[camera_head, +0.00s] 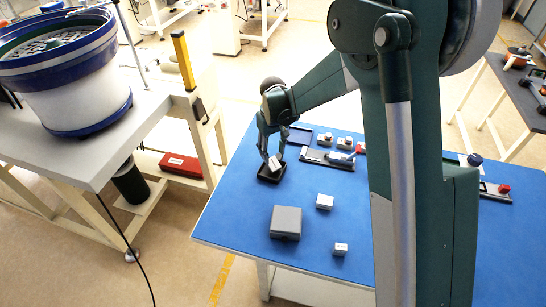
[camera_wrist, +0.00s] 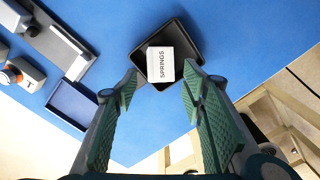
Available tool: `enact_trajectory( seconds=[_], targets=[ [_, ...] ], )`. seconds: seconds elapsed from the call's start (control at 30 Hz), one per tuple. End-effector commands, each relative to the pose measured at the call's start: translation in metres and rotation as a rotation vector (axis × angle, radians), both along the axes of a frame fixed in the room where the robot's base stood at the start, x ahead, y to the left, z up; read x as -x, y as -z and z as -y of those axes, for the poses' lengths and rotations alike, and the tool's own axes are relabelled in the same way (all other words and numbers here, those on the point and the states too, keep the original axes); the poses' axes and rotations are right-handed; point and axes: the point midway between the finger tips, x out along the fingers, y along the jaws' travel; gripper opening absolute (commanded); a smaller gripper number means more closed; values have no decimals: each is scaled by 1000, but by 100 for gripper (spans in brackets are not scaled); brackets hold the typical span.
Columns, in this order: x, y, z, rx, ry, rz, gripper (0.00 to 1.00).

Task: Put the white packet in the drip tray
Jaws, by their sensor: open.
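The white packet (camera_wrist: 161,64), marked "SPRINGS", shows over the floor of a small square black tray (camera_wrist: 194,100), inside its rim as seen from above. In the head view the packet (camera_head: 274,163) looks tilted at the black tray (camera_head: 268,177); whether it rests fully on the tray floor I cannot tell. My gripper (camera_wrist: 160,85) is open, with its green fingers apart on the near left and right of the packet. In the head view my gripper (camera_head: 271,155) points down just above the tray, partly hiding the packet.
A grey box (camera_head: 285,222) and two small white boxes (camera_head: 324,201) (camera_head: 340,248) stand on the blue table (camera_head: 240,215) nearer the front. An empty dark-rimmed tray (camera_wrist: 72,105) and grey fixtures (camera_wrist: 60,48) lie close beside. A bowl feeder (camera_head: 65,85) stands left.

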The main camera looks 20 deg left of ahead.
Motion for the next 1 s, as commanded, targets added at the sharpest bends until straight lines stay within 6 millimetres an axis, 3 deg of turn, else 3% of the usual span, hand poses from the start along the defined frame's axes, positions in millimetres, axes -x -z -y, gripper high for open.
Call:
enact_trajectory(
  seconds=[0.3, 0.5, 1.0],
  targets=[
    [0, -54, 0, 0, 0, 0, 41],
    [0, -75, 0, 0, 0, 0, 41],
    [0, -83, 0, 0, 0, 0, 41]
  ],
)
